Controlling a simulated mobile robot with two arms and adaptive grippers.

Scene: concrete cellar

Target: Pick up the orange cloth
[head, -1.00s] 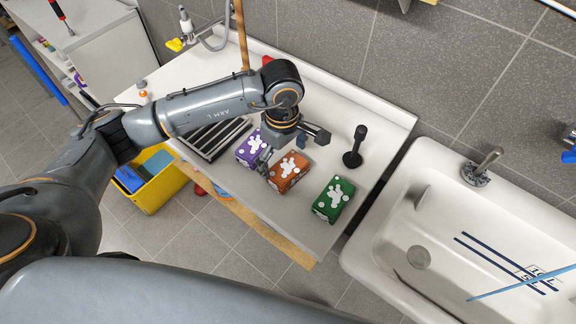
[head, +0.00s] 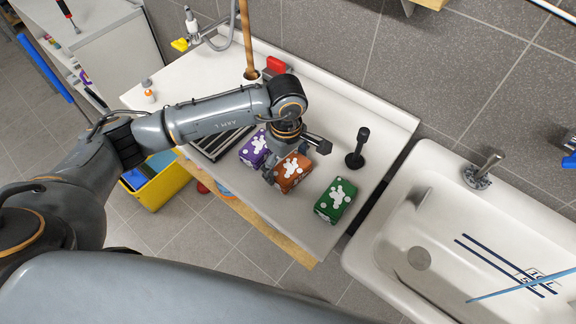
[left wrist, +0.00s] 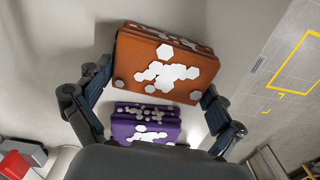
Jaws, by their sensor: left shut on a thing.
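The orange cloth (head: 291,174) is a folded block with white blotches, in the middle of a row on the white worktop (head: 345,115). My left gripper (head: 296,160) reaches down over it and is shut on it, a finger on each side. In the left wrist view the orange cloth (left wrist: 165,70) sits between the fingertips, larger than the purple cloth (left wrist: 145,125) behind it. I cannot tell surely whether it is clear of the worktop. The gripper hides part of its far side in the head view. My right gripper is not in view.
The purple cloth (head: 253,149) lies close on the left, the green cloth (head: 336,200) on the right. A black stand (head: 357,150) is behind the green cloth. A drain rack (head: 215,142) lies left. A sink (head: 400,205) adjoins the right, and a yellow bin (head: 165,185) stands below.

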